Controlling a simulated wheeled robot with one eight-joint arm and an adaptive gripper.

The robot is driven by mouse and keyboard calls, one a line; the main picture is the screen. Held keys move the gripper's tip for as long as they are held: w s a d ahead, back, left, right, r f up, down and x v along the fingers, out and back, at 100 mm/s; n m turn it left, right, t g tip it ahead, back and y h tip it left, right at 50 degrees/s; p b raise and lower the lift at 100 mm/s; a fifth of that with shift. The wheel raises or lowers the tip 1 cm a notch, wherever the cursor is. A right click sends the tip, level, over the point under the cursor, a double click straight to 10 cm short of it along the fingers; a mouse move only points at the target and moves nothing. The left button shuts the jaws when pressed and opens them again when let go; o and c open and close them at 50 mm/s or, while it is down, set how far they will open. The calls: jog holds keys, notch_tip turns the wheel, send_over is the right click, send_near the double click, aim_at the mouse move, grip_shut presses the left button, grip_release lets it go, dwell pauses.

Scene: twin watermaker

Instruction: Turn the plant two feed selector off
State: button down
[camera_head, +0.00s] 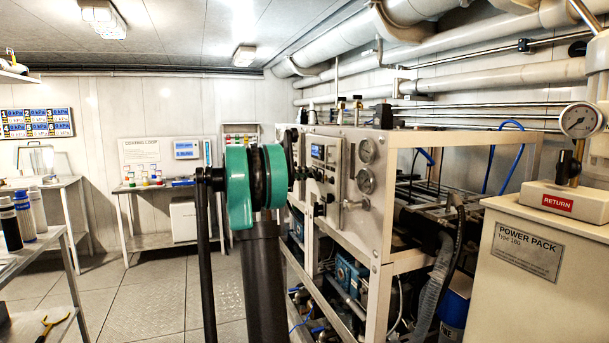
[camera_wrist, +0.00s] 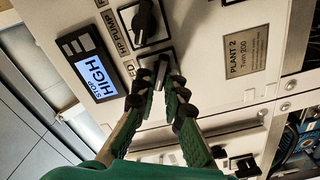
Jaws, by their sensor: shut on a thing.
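In the wrist view, the plant two feed selector (camera_wrist: 161,69) is a dark knob on a square plate, below the HP PUMP knob (camera_wrist: 143,20). Its label is partly covered by a finger. My gripper (camera_wrist: 163,84) has its two dark-tipped fingers closed on the selector's handle from either side. The handle's exact pointing is hard to tell between the fingertips. The plate reading PLANT 2 (camera_wrist: 243,47) is to the right. In the head view, my teal arm hides the gripper and the selector.
A lit display reading HIGH and STOP (camera_wrist: 90,74) is left of the fingers. In the head view, the plant's white panel has gauges (camera_head: 366,151) and a frame with pipes. A power pack (camera_head: 525,255) stands at right; a shelf (camera_head: 25,262) is at left.

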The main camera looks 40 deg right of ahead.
jog(key=shift+d, duration=0.15)
jog(key=c, duration=1.6)
grip_release()
jog(key=v, duration=1.2)
jog(key=shift+f, duration=0.1)
jog(key=s+a+f+n+t+y, duration=0.25)
jog(key=s+a+f, duration=0.2)
jog(key=f, duration=0.35)
jog(key=s+a+f+n+t+y, duration=0.1)
jog(key=s+a+f+y, duration=0.3)
jog(key=f, duration=0.5)
jog(key=s+a+f+n+t+y, duration=0.2)
jog(key=s+a+f, duration=0.2)
jog(key=s+f, duration=0.3)
jog(key=s+a+f+n+t+y, duration=0.3)
jog(key=s+a+f+y, duration=0.6)
jog(key=s+a+f, duration=0.7)
jog(key=a+f, duration=0.2)
jog(key=a, duration=0.1)
jog(key=shift+a, duration=0.2)
